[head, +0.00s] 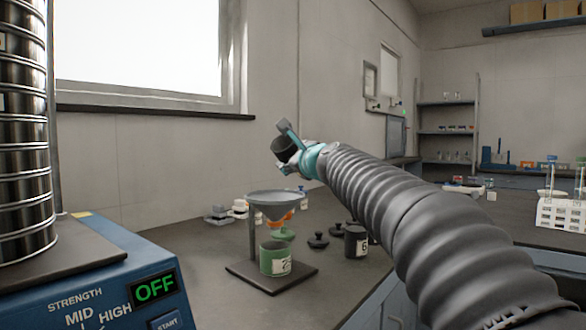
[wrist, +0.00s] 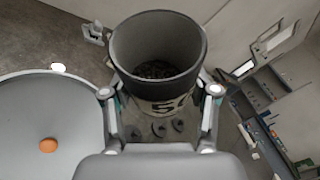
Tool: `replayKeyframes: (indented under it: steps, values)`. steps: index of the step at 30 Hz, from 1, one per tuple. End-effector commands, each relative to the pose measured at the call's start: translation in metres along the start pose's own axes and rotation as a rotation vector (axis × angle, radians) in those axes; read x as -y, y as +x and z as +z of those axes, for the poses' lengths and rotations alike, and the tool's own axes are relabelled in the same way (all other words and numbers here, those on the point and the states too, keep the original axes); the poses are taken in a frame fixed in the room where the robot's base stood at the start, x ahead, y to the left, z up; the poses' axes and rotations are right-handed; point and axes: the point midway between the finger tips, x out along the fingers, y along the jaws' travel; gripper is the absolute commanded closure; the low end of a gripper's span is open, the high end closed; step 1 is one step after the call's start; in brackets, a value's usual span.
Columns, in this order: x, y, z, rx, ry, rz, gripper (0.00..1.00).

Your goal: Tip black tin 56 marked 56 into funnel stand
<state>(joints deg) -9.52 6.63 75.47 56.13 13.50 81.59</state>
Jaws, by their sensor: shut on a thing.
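My gripper (wrist: 160,92) is shut on a black tin (wrist: 125,45), whose label shows a 5 and part of another digit. The tin's open mouth faces the wrist camera and dark grains lie inside. In the head view the tin (head: 284,149) is held up in the air, above and slightly right of the funnel stand (head: 250,235). The stand's grey funnel (head: 272,200) is wide and open at the top. In the wrist view the funnel (wrist: 45,105) is left of the tin, apart from it, with an orange spot at its centre.
A green tin (head: 270,262) with a label stands under the funnel on the stand's base. Another black tin (head: 356,245) and dark lids (head: 318,240) are to the right. The sieve shaker (head: 110,275) is at left, its display reading OFF. A test tube rack (head: 562,213) is far right.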

Motion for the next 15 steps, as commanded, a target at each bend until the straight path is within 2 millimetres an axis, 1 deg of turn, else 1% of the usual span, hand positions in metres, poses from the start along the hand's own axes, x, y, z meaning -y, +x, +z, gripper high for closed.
replayKeyframes:
  steps: [1, 15]
  values:
    - [-0.0028, 0.0003, -0.0036, 0.005, -0.01, -0.005, 0.78]
    - [-0.0008, 0.0006, -0.0032, 0.053, -0.116, -0.05, 0.78]
